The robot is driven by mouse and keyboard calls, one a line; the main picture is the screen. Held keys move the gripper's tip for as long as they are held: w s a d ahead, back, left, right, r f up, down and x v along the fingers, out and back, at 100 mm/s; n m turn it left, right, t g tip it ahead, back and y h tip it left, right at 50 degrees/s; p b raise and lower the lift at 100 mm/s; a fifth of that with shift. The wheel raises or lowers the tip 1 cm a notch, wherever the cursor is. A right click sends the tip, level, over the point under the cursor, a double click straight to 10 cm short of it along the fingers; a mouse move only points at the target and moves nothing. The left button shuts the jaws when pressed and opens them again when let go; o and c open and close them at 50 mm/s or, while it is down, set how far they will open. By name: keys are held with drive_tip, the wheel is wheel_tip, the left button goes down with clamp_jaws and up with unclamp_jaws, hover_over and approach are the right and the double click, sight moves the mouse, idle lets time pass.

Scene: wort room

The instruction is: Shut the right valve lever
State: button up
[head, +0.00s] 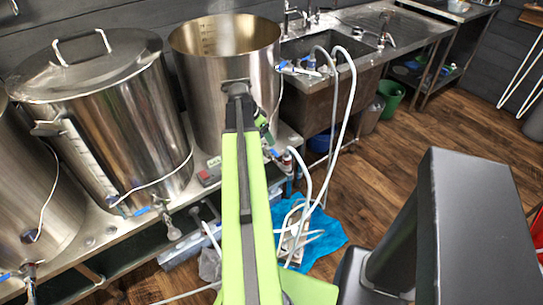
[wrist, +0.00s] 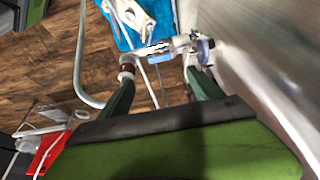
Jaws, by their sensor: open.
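The right valve has a blue lever (wrist: 204,48) at the upper right of the wrist view, beside the metal kettle wall. Its pale metal body (wrist: 165,48) runs left from the lever to a hose fitting. My gripper (wrist: 160,80) is open, with dark green fingers on either side of a gap below the valve. The right fingertip appears close to the lever; whether it touches I cannot tell. In the head view a blue part of the valve (head: 276,153) shows just right of my arm, low on the open kettle (head: 205,95). My gripper (head: 264,128) is mostly hidden there by my arm.
A lidded kettle (head: 125,115) stands left of the open one.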

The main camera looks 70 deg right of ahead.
sight(275, 152)
drive_tip(key=b+x, duration=0.9)
drive_tip(key=x, duration=0.3)
drive_tip(key=shift+r, duration=0.15)
clamp_jaws()
